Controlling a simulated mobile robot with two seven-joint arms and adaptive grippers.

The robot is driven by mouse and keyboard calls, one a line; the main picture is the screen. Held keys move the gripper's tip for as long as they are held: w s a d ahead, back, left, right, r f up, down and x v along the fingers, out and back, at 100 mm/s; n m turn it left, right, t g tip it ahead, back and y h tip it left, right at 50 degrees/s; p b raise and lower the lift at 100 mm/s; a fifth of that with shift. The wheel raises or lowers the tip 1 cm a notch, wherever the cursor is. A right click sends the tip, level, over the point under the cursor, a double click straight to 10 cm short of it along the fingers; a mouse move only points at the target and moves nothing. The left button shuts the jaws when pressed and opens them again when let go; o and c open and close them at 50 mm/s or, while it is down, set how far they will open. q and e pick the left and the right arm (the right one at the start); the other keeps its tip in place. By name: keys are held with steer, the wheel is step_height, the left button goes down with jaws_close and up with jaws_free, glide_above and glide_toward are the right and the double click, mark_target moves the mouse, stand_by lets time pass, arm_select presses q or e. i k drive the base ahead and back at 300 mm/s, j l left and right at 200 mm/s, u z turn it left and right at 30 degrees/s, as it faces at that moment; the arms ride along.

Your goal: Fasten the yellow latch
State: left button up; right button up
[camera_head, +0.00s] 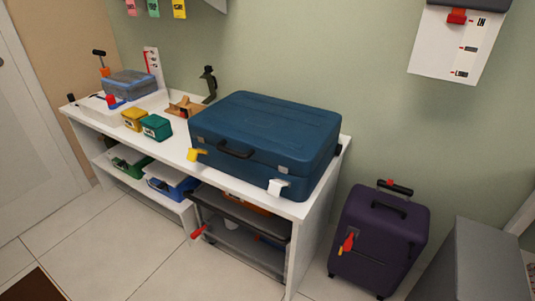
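The yellow latch (195,154) sits at the lower left of the front face of a blue suitcase (265,125). It appears to stick out from the case, but it is too small to tell how its parts sit. The suitcase lies flat with its lid down on the right end of a white bench. A white latch (278,187) is at the lower right of the same face. A dark handle (236,149) is between the two latches. Neither of my grippers shows in the head view.
The white bench (188,161) also holds a green box (156,127), a yellow box (133,118) and a blue-lidded container (130,84) to the left. A purple suitcase (378,240) stands on the floor at right, near a grey block (470,265). Floor before the bench is clear.

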mark_target(193, 153)
steer(key=i+l+u, duration=0.35)
steer(key=i+l, duration=0.35)
steer(key=i, duration=0.1)
